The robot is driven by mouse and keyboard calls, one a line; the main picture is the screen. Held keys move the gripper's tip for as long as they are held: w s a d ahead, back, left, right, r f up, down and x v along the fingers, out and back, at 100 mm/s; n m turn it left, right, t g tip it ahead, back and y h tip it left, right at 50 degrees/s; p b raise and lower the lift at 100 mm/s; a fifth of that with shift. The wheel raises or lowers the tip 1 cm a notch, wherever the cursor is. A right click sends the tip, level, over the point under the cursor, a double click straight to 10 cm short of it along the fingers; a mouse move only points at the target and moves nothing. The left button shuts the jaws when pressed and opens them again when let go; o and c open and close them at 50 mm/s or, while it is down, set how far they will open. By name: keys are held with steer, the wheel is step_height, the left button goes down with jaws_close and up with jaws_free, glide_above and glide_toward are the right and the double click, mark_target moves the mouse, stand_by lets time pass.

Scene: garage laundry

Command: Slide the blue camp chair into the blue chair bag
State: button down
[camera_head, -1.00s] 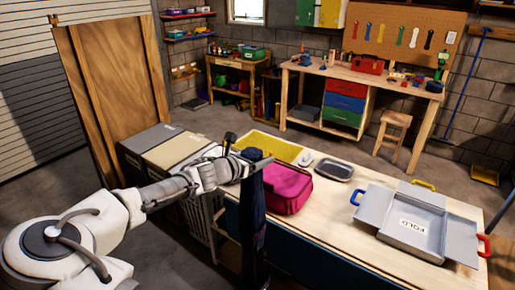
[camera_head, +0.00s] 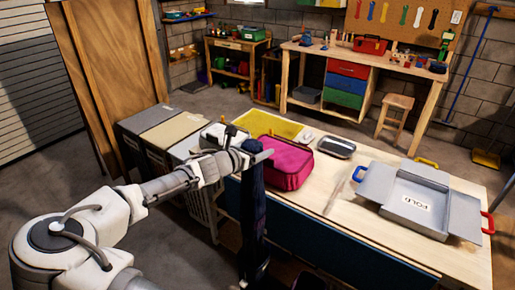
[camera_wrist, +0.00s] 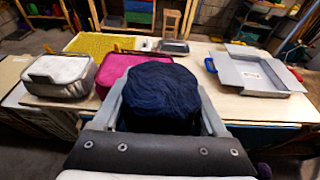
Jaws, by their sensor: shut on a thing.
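My gripper (camera_head: 260,157) is shut on the top of a long, dark blue fabric bundle (camera_head: 252,210), which looks like the folded camp chair. The bundle hangs upright at the near edge of the table, and its lower end is lost in shadow. In the wrist view, the rounded top of the bundle (camera_wrist: 162,92) fills the space between the two fingers of my gripper (camera_wrist: 162,72). I cannot make out a separate blue chair bag in either view.
Grey-lidded bins (camera_head: 150,118) and a light basket (camera_head: 200,205) stand left of the table. A workbench (camera_head: 370,60) is behind.

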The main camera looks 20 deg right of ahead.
step_height(320, 180, down, 42)
steer(key=b, duration=3.3)
steer(key=shift+r, duration=0.15)
stand_by(1.3)
stand_by(0.6)
steer(key=shift+f, duration=0.3)
jaws_free()
steer(key=shift+f, duration=0.1)
